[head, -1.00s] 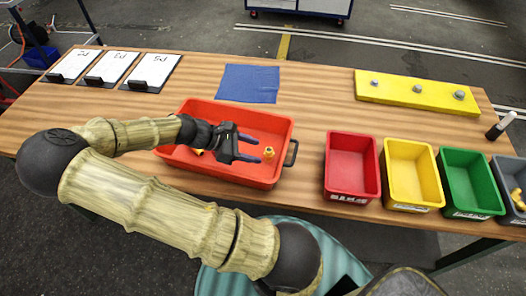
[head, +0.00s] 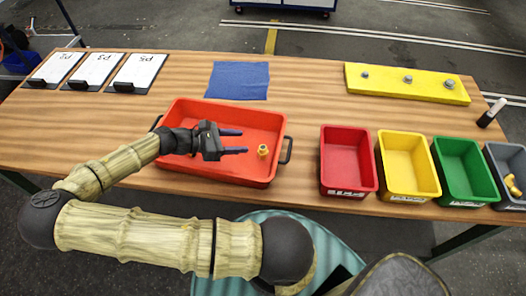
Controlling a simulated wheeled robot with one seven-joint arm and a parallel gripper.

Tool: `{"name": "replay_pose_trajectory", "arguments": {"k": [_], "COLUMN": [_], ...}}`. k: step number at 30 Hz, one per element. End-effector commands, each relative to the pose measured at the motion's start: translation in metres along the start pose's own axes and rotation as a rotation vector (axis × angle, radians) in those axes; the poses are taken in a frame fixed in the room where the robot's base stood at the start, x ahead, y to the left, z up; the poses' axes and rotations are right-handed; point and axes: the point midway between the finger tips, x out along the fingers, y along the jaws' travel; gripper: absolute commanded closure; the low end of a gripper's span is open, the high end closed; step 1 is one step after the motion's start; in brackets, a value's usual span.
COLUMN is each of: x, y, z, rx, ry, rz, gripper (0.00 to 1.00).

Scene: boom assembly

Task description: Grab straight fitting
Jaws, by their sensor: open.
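A small yellow fitting (head: 263,151) stands in the right part of the orange-red tray (head: 262,180). It is too small to tell for certain whether it is the straight fitting. My gripper (head: 240,141) is over the tray, its two dark blue fingers apart and pointing right. The fingertips are just to the left of the fitting, and nothing is between them. Part of the tray's left side is hidden behind my gripper and wrist.
Red (head: 348,194), yellow (head: 408,197), green (head: 465,196) and grey (head: 515,204) bins line the front right; the grey one holds yellow fittings.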

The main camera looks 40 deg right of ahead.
Motion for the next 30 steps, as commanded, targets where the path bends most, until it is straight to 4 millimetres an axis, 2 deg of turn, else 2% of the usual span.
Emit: {"name": "replay_pose_trajectory", "arguments": {"k": [7, 11, 23, 30], "x": [0.015, 0.026, 0.032, 0.068], "y": [-0.001, -0.001, 0.0, -0.002], "z": [-0.034, -0.034, -0.034, -0.031], "rx": [-0.001, 0.001, 0.0, 0.002], "ry": [-0.002, 0.001, 0.0, -0.003], "rz": [-0.001, -0.004, -0.002, -0.006], "gripper": [0.51, 0.51, 0.51, 0.51]}}
